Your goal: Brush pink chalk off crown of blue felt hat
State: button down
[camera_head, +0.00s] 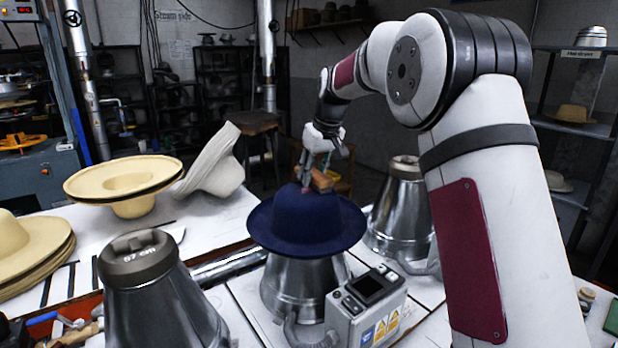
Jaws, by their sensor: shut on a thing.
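The blue felt hat (290,232) sits brim down on a metal form in the middle of the head view. Its crown faces up. My gripper (314,172) is above the right side of the crown, pointing down. It is shut on a small wooden brush (322,182). The brush is at the top of the crown; I cannot tell whether its bristles touch the felt. A small pinkish spot shows by the crown's top edge, just left of the brush; the rest of any chalk there is hidden or too small to see.
A control box (368,305) stands in front of the hat. Metal forms stand at front left (160,300) and behind right (400,215). Cream hats (125,185) lie on the left of the white table (215,215). My arm covers the right side.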

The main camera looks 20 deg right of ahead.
aim_at(297, 193)
jog(key=shift+s+a+p, duration=0.65)
jog(key=shift+s+a, duration=0.35)
jog(key=shift+a, duration=0.05)
jog(key=shift+s+a+f+p, duration=0.1)
jog(key=shift+s+a+p, duration=0.6)
jog(key=shift+s+a, duration=0.65)
jog(key=shift+w+r+p, duration=0.1)
jog(key=shift+r+p, duration=0.55)
jog(key=shift+r, duration=2.4)
jog(key=shift+r, duration=1.45)
